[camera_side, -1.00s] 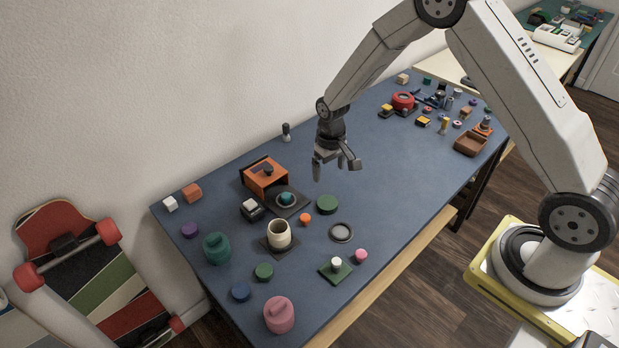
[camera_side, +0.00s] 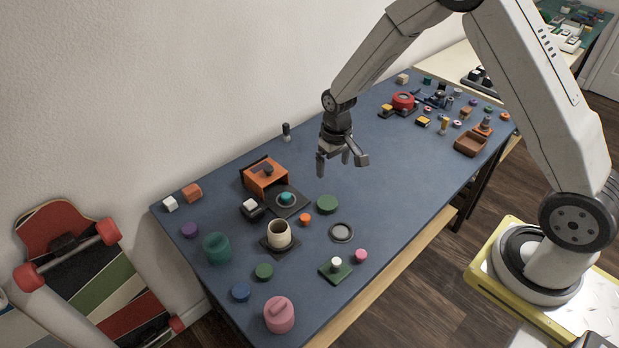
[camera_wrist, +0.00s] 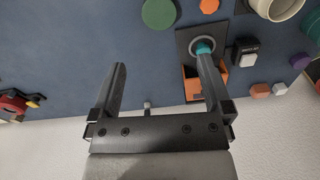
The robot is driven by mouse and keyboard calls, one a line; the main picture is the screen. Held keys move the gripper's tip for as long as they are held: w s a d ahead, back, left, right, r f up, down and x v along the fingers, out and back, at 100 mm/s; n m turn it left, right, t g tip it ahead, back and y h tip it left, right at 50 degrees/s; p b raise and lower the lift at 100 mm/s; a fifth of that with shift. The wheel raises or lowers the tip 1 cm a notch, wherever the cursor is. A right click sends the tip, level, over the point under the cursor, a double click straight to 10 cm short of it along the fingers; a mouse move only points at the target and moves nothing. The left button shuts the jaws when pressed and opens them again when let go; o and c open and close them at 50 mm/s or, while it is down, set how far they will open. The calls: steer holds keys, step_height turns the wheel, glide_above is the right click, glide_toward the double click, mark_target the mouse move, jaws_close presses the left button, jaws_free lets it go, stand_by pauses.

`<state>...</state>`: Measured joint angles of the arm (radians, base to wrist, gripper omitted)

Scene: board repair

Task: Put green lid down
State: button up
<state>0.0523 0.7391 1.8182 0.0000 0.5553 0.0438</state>
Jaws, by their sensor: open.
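My gripper (camera_side: 342,160) is open and empty, raised above the blue table to the right of the orange box. In the wrist view its two fingers (camera_wrist: 160,82) are spread wide with nothing between them. A flat round green lid (camera_side: 327,204) lies on the table below and in front of the gripper; it also shows at the top of the wrist view (camera_wrist: 159,12), clear of the fingers. A smaller dark green disc (camera_side: 264,271) lies nearer the front. Which one the task calls the green lid is not marked.
The table's middle right is clear. Small parts crowd its far end.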

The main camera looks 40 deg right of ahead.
steer(key=s+a+r+t, duration=0.1)
steer(key=s+r, duration=0.4)
steer(key=s, duration=0.3)
steer(key=s+a+r+n+t, duration=0.1)
steer(key=s+r, duration=0.4)
steer(key=s, duration=0.4)
steer(key=shift+a+r, duration=0.2)
steer(key=shift+r, duration=0.1)
